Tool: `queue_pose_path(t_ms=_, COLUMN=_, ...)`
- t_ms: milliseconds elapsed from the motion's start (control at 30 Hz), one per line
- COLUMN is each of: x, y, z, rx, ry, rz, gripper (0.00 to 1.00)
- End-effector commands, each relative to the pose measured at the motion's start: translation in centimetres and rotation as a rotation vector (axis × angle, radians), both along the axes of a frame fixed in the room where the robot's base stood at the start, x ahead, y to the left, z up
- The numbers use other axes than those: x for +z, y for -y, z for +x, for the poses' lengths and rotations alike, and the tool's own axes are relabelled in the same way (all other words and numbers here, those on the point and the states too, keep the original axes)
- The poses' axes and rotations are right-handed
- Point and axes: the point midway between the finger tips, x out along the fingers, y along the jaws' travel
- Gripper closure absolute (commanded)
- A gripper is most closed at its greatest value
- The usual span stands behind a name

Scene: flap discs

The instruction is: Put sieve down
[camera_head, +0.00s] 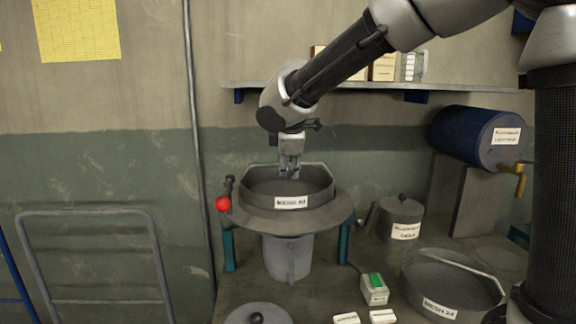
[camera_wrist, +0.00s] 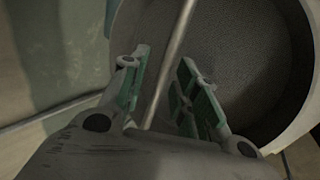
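The sieve (camera_head: 322,196), a grey round pan with a white label that seems to read "MESH 80", sits level on the round top of a stand (camera_head: 250,218). My gripper (camera_head: 289,174) points down over the middle of the sieve, its fingertips inside the rim. In the wrist view, the sieve's mesh floor (camera_wrist: 235,60) fills the upper right, and a thin grey handle bar (camera_wrist: 176,50) runs between the two green-padded fingers (camera_wrist: 165,85). The fingers are apart, with gaps showing on both sides of the bar. The sieve's handle is mostly hidden in the head view.
A second sieve (camera_head: 420,285), labelled "MESH 24", lies at the lower right. A lidded pot (camera_head: 400,213) and a green-button switch (camera_head: 374,290) are right of the stand. A red knob (camera_head: 223,204) is at its left. A round lid (camera_head: 240,315) lies in front. A shelf (camera_head: 350,86) crosses behind.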

Motion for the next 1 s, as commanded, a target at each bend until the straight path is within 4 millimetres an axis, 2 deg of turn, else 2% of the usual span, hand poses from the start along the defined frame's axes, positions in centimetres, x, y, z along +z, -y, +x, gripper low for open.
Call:
queue_pose_path(t_ms=267, x=0.9, y=-0.1, z=-0.4, rx=0.001, ry=0.002, rz=0.002, gripper=0.7)
queue_pose_path(t_ms=700, x=8.3, y=-0.1, z=-5.4, rx=0.002, ry=0.002, rz=0.001, gripper=0.7)
queue_pose_path(t_ms=833, x=9.6, y=0.0, z=-6.3, rx=0.0, ry=0.001, rz=0.002, gripper=0.7)
queue_pose_path(t_ms=1000, x=10.1, y=0.0, z=-6.7, rx=0.0, ry=-0.001, rz=0.0, gripper=0.7)
